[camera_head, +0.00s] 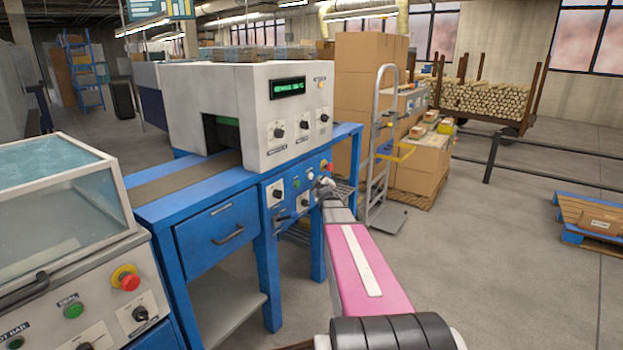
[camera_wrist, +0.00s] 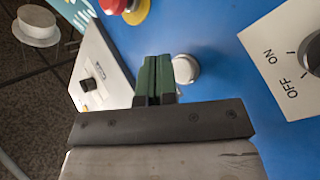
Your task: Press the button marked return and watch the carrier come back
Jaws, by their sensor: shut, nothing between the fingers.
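A white round button (camera_wrist: 185,69) sits on the blue control panel in the wrist view, just right of my shut, empty green fingertips (camera_wrist: 156,62). I cannot tell whether they touch the panel. In the head view my gripper (camera_head: 326,187) is at the right end of the blue panel, and a white button (camera_head: 309,177) and a green button (camera_head: 296,184) show to its left. No label reading return is legible. A green shape (camera_head: 228,121) shows in the machine's tunnel; I cannot tell whether it is the carrier.
A red emergency stop (camera_wrist: 118,5) on yellow and knob plates, one marked ON and OFF (camera_wrist: 285,60), surround the button. The blue bench (camera_head: 210,240) carries the machine (camera_head: 240,90). A hand truck (camera_head: 385,215) stands right of it.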

